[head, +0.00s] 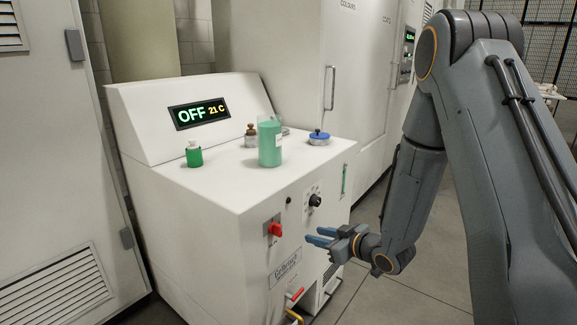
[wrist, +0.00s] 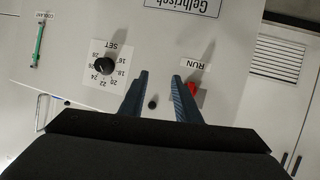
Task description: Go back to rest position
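My gripper (head: 322,238) is in front of the white machine's front panel, near the red run switch (head: 275,229). In the wrist view the two blue fingers of my gripper (wrist: 160,80) stand apart with nothing between them, so it is open and empty. In the wrist view the red switch (wrist: 193,89) is just beside the right finger, and I cannot tell if they touch. The black set dial (head: 315,200) is above the gripper in the head view; it also shows in the wrist view (wrist: 103,66).
On the machine's top (head: 222,172) stand a green container (head: 270,145), a small green bottle (head: 194,155), a brown bottle (head: 251,135) and a blue-lidded jar (head: 319,138). Tall cabinets (head: 290,60) stand behind. The floor (head: 410,290) right of the machine is clear.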

